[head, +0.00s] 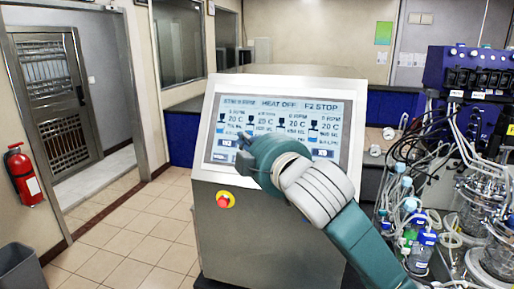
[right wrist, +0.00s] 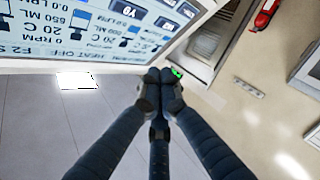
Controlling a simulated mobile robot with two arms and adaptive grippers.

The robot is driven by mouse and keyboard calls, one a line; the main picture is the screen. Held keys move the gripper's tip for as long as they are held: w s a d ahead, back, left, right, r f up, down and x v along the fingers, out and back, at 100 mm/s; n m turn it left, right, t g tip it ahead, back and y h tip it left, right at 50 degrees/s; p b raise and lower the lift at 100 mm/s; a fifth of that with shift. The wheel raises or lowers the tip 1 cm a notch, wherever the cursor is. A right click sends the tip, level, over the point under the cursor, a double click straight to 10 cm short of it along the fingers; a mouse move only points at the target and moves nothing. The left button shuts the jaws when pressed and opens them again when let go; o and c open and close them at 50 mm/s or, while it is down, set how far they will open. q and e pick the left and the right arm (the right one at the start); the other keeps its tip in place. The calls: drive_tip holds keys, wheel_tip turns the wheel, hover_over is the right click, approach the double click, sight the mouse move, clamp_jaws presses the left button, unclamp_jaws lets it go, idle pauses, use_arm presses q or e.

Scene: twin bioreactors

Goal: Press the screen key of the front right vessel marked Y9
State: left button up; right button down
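The control screen (head: 340,112) is on a sloping steel console and shows several columns of readings with small keys near the bottom. In the right wrist view the screen (right wrist: 60,40) appears upside down, and a dark key marked Y9 (right wrist: 131,12) shows near the top edge. My right gripper (head: 243,139) is in front of the screen's lower left-middle part and hides some of the keys. In the right wrist view its fingertips (right wrist: 160,76) are together with nothing between them. I cannot tell whether they touch the screen. My left gripper is not in view.
A red stop button (head: 224,200) sits on the console's front below the screen. Glass vessels, bottles and tubing (head: 420,230) crowd the bench at the right. A red fire extinguisher (head: 22,174) hangs at the left. The tiled floor (head: 135,235) left of the console is clear.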

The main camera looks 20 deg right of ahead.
drive_tip(key=w+d+f+b, duration=0.4)
drive_tip(key=w, duration=0.2)
drive_tip(key=shift+f, duration=0.15)
idle(1.3)
drive_tip(key=shift+w+d+f, duration=0.1)
drive_tip(key=shift+w+d, duration=0.05)
drive_tip(key=shift+w+d+f, duration=0.15)
drive_tip(key=shift+w, duration=0.05)
